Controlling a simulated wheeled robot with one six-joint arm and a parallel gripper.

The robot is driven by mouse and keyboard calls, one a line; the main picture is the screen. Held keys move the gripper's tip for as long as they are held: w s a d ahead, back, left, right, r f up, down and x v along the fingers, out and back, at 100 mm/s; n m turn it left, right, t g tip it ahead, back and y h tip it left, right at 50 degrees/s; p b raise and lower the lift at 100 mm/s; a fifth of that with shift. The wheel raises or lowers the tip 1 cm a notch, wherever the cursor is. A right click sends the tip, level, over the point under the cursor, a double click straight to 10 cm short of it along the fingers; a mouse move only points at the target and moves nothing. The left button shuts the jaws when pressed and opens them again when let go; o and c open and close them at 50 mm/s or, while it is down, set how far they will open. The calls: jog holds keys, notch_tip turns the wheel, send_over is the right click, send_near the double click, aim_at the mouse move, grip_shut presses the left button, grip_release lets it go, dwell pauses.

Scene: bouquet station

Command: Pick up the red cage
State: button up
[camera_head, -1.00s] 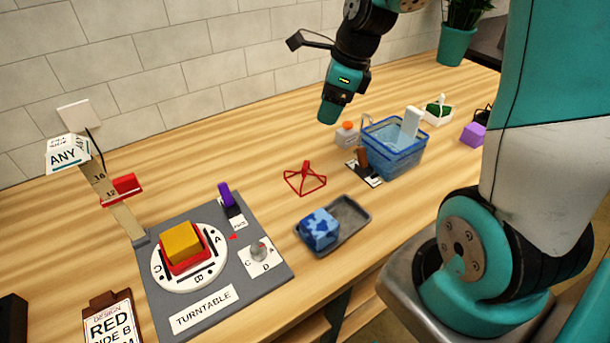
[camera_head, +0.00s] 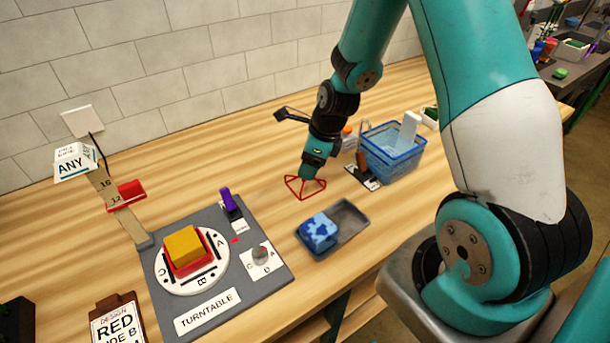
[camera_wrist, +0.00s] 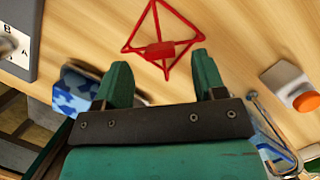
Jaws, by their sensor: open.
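The red cage (camera_head: 306,188) is a thin red wire frame with a square base and a small top, lying on the wooden table. In the wrist view the red cage (camera_wrist: 160,46) lies just beyond the fingertips, with its top block roughly centred between them. My gripper (camera_wrist: 158,72) is open and empty, its two teal fingers apart. In the head view my gripper (camera_head: 314,172) points down over the cage and hides part of it. Whether the fingers touch the cage cannot be told.
A grey tray (camera_head: 350,222) with a blue patterned block (camera_head: 318,232) is in front of the cage. A blue basket (camera_head: 392,160) stands to the right. A grey turntable board (camera_head: 268,285) with a yellow block (camera_head: 184,246) is to the left. The table behind the cage is clear.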

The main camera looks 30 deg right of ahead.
jog(key=shift+x, duration=1.4)
jog(key=c, duration=1)
jog(key=shift+r, duration=0.1)
